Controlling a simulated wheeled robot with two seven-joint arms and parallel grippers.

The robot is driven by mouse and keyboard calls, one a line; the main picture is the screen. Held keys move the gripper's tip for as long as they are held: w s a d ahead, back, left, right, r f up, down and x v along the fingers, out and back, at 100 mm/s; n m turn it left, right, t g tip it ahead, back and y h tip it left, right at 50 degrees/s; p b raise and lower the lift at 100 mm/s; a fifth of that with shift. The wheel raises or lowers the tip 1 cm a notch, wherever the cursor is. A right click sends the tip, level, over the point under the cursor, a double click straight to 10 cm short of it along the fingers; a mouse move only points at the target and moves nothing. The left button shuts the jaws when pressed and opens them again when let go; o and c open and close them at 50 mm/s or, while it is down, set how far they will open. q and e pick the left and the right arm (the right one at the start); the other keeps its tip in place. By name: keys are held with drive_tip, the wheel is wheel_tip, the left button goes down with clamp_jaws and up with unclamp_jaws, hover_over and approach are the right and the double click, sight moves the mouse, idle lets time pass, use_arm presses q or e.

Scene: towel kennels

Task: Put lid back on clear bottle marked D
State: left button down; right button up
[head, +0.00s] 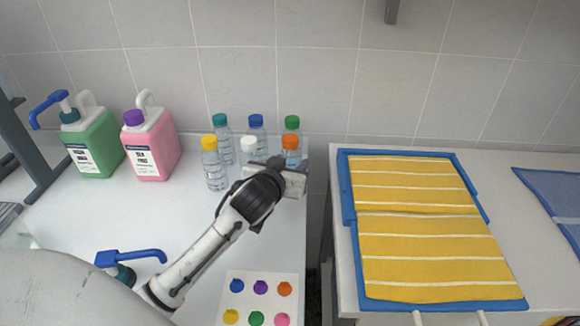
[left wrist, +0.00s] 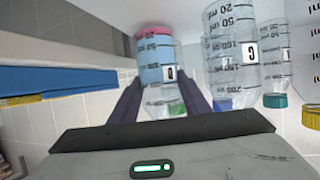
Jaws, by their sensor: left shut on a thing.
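My left gripper (head: 294,180) is at the front right of the bottle group, beside an orange-capped clear bottle (head: 291,158). In the left wrist view, which looks upside down, my left fingers (left wrist: 163,88) are shut on a clear marked bottle (left wrist: 157,60). Its small label looks like D but is hard to read; its upper part looks pink and blue. This seems to be the orange-capped bottle; its cap is hidden in that view. I see no separate loose lid. My right gripper is out of view.
Green (head: 92,145) and pink (head: 152,145) jugs stand left. A colour-dot card (head: 258,300) lies in front. Right, beyond a gap, is a yellow towel (head: 420,205).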

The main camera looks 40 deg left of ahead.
use_arm(q)
drive_tip(key=shift+f, duration=0.35)
drive_tip(key=shift+f, duration=0.15)
drive_tip(key=c, duration=1)
unclamp_jaws()
drive_tip(key=shift+s+r, duration=0.1)
drive_tip(key=shift+r, duration=0.2)
drive_tip(key=v, duration=1.1)
drive_tip(key=shift+s+d+p, duration=0.15)
drive_tip(key=shift+s+p, duration=0.2)
drive_tip(key=shift+s, duration=0.05)
drive_tip(key=shift+r, duration=0.1)
